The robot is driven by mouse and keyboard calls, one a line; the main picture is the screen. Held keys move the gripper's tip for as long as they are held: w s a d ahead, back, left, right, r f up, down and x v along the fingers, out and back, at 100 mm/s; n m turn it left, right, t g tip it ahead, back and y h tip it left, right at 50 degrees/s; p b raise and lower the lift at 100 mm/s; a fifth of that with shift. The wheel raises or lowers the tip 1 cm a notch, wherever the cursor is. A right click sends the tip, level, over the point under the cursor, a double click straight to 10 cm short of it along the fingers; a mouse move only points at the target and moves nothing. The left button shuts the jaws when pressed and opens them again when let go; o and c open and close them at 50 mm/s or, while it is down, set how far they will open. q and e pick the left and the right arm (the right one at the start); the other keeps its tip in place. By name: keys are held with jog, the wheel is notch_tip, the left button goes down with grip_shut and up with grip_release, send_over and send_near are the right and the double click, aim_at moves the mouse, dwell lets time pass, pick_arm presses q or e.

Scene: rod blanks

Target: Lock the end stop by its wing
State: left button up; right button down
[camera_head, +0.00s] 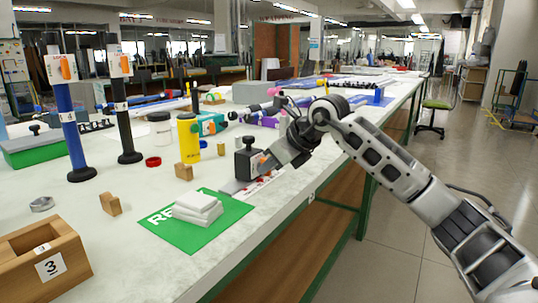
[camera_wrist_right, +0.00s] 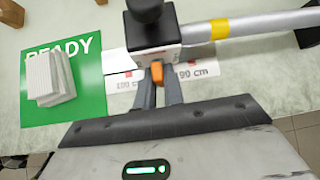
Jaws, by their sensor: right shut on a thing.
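The end stop (camera_head: 247,165) is a dark block with a black knob on top, standing on a pale scale strip near the table's front edge. In the right wrist view the end stop (camera_wrist_right: 152,32) is at the top centre, with its small orange wing (camera_wrist_right: 157,72) on the side facing me. My right gripper (camera_head: 268,161) reaches it from the right. In the wrist view the right gripper's fingers (camera_wrist_right: 158,84) are closed on either side of the wing. A silver rod with a yellow band (camera_wrist_right: 255,24) runs right from the block. My left gripper is not in view.
A green READY mat (camera_head: 186,243) with stacked white blocks (camera_head: 198,206) lies just left of the stop. Wooden blocks (camera_head: 184,172), a yellow bottle (camera_head: 188,138), blue (camera_head: 70,130) and black (camera_head: 125,130) posts, and a wooden box marked 3 (camera_head: 70,248) stand farther left.

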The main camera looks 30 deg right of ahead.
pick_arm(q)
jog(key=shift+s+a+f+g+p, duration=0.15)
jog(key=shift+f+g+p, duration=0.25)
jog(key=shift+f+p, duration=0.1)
pick_arm(e)
jog(key=shift+d+m+y, duration=0.1)
jog(key=shift+m+y, duration=0.2)
jog(key=shift+y, duration=0.2)
jog(key=c, duration=1.5)
grip_release()
pick_arm(q)
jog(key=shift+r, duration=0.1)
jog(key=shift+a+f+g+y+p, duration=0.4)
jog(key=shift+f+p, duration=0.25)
jog(key=shift+p, duration=0.1)
pick_arm(e)
jog(key=v, duration=1.6)
jog(key=shift+w+r, duration=0.15)
